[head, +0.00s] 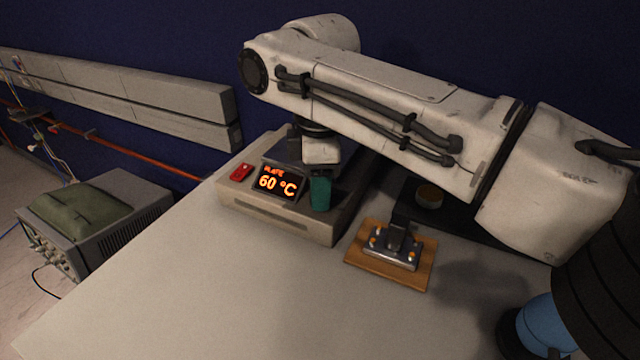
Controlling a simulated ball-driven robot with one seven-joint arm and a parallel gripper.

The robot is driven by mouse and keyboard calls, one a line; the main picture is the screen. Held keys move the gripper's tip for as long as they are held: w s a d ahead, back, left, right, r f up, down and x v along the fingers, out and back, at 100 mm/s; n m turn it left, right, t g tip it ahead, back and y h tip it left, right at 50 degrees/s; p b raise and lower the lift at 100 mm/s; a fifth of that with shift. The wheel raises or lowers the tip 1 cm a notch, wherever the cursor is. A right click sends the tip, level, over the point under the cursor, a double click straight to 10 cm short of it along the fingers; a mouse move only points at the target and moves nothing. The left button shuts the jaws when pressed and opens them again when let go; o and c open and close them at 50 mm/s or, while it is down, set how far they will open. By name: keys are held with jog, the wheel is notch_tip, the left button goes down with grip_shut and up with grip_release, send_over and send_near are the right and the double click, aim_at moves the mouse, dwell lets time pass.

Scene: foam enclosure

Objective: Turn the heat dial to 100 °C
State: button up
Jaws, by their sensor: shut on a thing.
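The hot plate (265,222) is a grey box at the back of the white table. Its dark display (277,182) reads "PLATE 60 °C" in orange. A red switch (241,172) sits left of the display. My gripper (320,185) reaches down in front of the plate's right side, with its fingers shut on the heat dial. The dial is mostly hidden by the gripper, so its pointer cannot be read. A teal-green part shows at the fingers; I cannot tell whether it belongs to the dial or the gripper.
A wooden board (355,258) with a metal fixture (397,247) lies right of the plate. A dark mat with a small round dish (429,196) is behind it. An oscilloscope-like box (110,215) with a green bag (78,212) stands left. The table's front left is clear.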

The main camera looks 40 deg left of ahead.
jog(key=shift+c, duration=1.2)
jog(key=shift+r+p, duration=0.1)
jog(key=shift+p, duration=0.3)
